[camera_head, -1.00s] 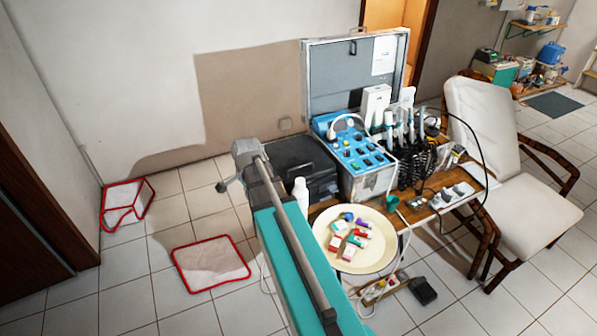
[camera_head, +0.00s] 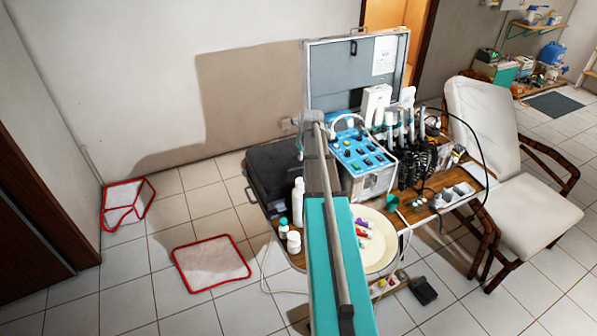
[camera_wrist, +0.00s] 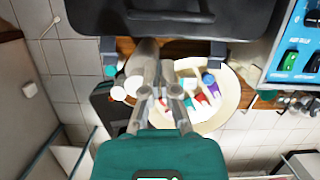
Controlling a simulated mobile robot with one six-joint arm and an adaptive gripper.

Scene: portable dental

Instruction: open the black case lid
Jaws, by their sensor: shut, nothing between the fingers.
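The black case (camera_head: 268,172) lies on the wooden table left of the blue-panelled unit in the head view. Its lid looks shut, and my arm hides its right part. In the wrist view the case (camera_wrist: 88,16) fills the top, with a carry handle and two dark latches along its near side. My gripper (camera_wrist: 150,48) is shut and empty, its tips appearing just below the handle. I cannot tell whether they touch the case. The fingertips are not clear in the head view.
White bottles (camera_head: 297,200) stand in front of the case. A cream plate (camera_head: 381,254) with small coloured items lies partly behind my arm. The blue-panelled unit (camera_head: 362,150) stands close on the right, before an open grey case lid (camera_head: 340,70). A wall is behind.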

